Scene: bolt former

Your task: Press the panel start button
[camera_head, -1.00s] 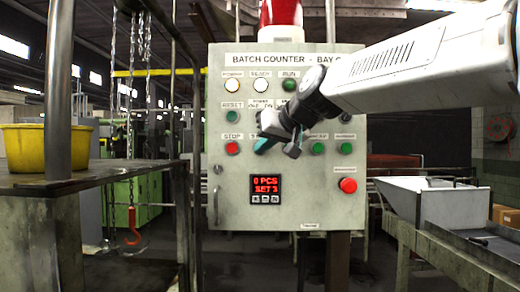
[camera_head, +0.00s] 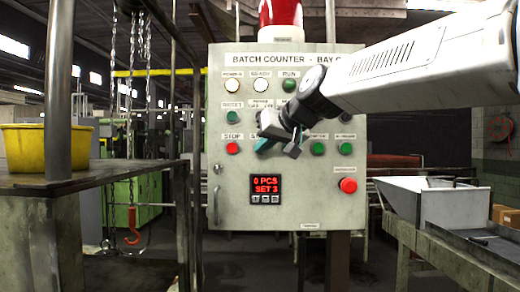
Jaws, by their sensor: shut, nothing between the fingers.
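The grey control panel (camera_head: 225,200) headed "BATCH COUNTER" faces me in the middle of the view. My gripper (camera_head: 264,146) is shut and empty, in front of the lower button row, just right of the red stop button (camera_head: 232,147). A label beginning with "S" shows partly beside it. The start button is hidden behind my gripper, and I cannot tell whether the fingertips touch it. The display (camera_head: 266,189) reads "0 PCS, SET 3". The power lamp (camera_head: 233,86) looks lit; the run lamp (camera_head: 289,86) is dark green.
A large red button (camera_head: 348,185) sits at the panel's lower right. Green buttons (camera_head: 317,149) stand right of my gripper. A yellow tub (camera_head: 25,147) is on a bench at left. A grey metal bin (camera_head: 440,205) is at right. A red hook (camera_head: 133,225) hangs at left.

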